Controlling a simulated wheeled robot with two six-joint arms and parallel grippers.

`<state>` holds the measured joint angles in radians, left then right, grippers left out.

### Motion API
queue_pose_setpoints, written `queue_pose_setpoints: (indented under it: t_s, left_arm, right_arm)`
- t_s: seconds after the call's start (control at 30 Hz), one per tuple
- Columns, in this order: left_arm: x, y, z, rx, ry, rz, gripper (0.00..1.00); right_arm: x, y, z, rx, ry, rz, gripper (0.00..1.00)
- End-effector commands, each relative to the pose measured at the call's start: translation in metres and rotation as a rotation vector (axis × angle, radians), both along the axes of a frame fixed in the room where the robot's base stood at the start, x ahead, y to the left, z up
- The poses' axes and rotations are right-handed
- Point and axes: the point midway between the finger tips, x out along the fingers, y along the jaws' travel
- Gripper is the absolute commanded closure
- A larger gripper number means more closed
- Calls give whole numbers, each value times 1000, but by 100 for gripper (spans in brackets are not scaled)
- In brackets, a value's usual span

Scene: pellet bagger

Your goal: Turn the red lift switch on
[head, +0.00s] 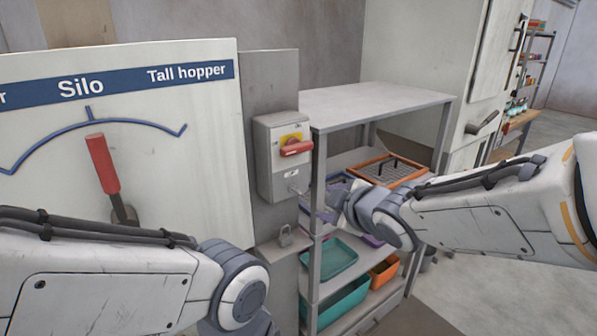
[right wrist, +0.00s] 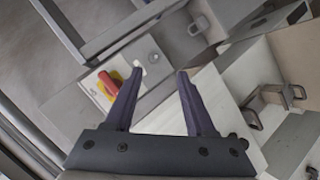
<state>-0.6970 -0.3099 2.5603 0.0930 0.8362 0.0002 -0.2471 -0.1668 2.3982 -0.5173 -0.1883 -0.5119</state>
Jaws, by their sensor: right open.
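The red lift switch (head: 297,147) is a rotary handle on a yellow plate, on the front of a grey box (head: 270,170) fixed to a grey panel. In the head view its handle lies roughly horizontal. In the right wrist view the red handle (right wrist: 108,84) shows just left of the left finger. My right gripper (right wrist: 159,73) is open and empty, with its fingers apart and the switch outside the gap between them. In the head view my right wrist is low and right of the box; its fingertips are hard to make out. My left gripper is out of view below.
A white board (head: 190,110) with a red-handled lever (head: 103,163) stands at left. A grey shelf rack (head: 375,103) with a wire-grid tray (head: 385,168) and teal bins (head: 338,258) stands close at right.

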Motion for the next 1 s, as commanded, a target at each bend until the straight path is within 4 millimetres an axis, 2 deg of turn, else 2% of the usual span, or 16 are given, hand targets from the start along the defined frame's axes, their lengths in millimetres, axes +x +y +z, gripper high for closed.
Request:
queue_pose_setpoints:
  t_s: [0.03,0.1,0.2,0.33,0.47,0.57,1.0]
  left_arm:
    - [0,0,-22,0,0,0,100]
    - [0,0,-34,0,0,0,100]
    - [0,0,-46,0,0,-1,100]
    - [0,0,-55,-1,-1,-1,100]
    - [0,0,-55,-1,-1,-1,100]
    - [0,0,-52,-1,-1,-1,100]
    - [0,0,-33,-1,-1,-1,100]
  right_arm:
    - [19,-8,0,-48,-130,58,45]
    - [34,-10,17,-117,-299,154,45]
    - [42,-11,34,-201,-486,266,45]
    - [41,-10,47,-270,-639,365,45]
    - [41,-7,53,-293,-698,408,45]
    - [49,0,56,-296,-707,416,45]
    - [110,45,56,-294,-704,414,45]
